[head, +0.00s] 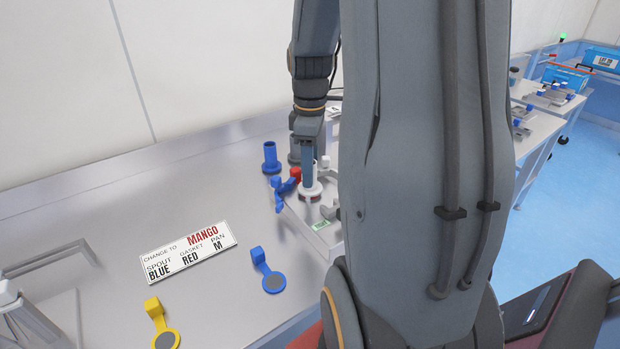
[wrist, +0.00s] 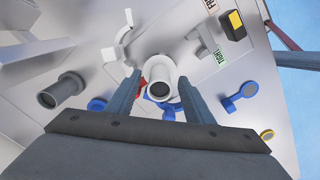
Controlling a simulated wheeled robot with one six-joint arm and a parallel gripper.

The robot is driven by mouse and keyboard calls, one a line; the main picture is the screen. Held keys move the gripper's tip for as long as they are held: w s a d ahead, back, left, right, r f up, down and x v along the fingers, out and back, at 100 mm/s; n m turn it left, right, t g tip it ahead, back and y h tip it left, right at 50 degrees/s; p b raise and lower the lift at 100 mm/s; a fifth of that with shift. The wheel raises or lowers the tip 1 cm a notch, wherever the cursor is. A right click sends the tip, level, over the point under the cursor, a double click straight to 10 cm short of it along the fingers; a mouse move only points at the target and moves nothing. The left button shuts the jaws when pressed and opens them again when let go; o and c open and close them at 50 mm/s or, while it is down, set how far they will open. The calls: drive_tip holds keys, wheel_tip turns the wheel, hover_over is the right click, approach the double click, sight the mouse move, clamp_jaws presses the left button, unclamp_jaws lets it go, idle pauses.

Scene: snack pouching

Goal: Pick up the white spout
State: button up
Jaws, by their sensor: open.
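The white spout (wrist: 161,72) is a pale flanged tube with a dark opening, seen nearly end-on in the wrist view. In the head view the white spout (head: 311,192) sits on a small metal stand (head: 318,232), partly hidden by my gripper (head: 308,180). My gripper (wrist: 158,82) is open, pointing down, with one finger on each side of the spout. I cannot tell whether either finger touches it. A red part (head: 296,173) and blue clamp pieces (head: 279,188) lie close beside the spout.
Blue (head: 268,275) and yellow (head: 162,322) scoop-like parts lie on the table.

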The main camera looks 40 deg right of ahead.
drive_tip(key=c, duration=1.2)
drive_tip(key=shift+r, duration=0.15)
wheel_tip(320, 180, up, 10)
drive_tip(key=shift+f+b, duration=0.1)
drive_tip(key=shift+b, duration=0.75)
